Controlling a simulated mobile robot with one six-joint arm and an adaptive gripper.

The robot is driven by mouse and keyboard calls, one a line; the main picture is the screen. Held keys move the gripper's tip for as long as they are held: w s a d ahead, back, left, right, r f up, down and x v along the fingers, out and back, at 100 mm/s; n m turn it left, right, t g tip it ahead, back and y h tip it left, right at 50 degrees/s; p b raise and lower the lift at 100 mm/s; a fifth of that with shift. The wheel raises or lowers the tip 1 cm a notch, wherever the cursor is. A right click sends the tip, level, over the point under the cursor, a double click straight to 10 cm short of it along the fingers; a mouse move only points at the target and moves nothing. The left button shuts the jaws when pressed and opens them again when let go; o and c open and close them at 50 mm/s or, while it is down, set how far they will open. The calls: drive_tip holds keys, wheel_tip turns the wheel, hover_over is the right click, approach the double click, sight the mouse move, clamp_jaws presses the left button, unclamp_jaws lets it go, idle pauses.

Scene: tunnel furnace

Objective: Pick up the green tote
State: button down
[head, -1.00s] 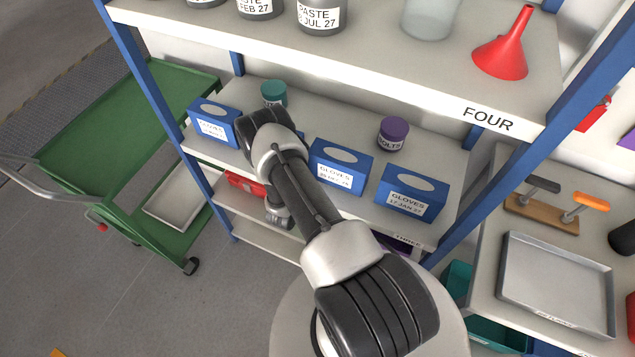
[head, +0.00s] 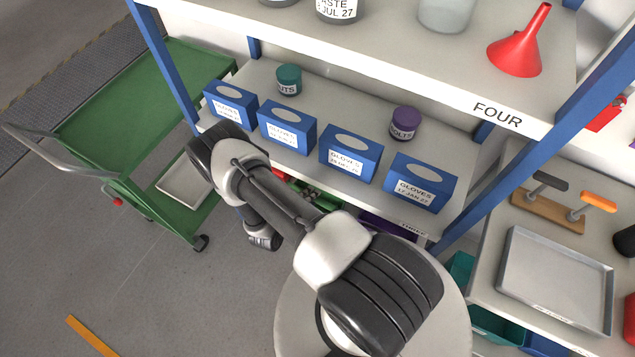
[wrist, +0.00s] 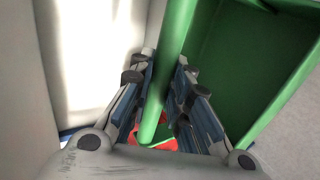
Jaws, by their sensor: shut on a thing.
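The green tote (wrist: 235,75) fills the right of the wrist view, with its rim and wall running between my fingers. My gripper (wrist: 162,85) is shut on this wall, with one blue-grey finger on each side. In the head view, a small piece of the green tote (head: 312,194) shows on the lower shelf, right of my forearm. My arm covers most of the tote there, and my fingers are hidden in that view.
A red item (wrist: 160,144) lies beyond the fingers. Above are blue glove boxes (head: 350,152), a teal jar (head: 288,80) and a purple jar (head: 405,123). A green cart (head: 130,110) stands left; a blue shelf post (head: 165,70) is near my arm.

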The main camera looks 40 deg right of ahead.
drive_tip(key=s+a, duration=0.2)
drive_tip(key=a, duration=0.4)
drive_tip(key=s+a, duration=0.3)
drive_tip(key=a, duration=0.4)
drive_tip(key=shift+s+a, duration=0.25)
drive_tip(key=shift+s, duration=0.1)
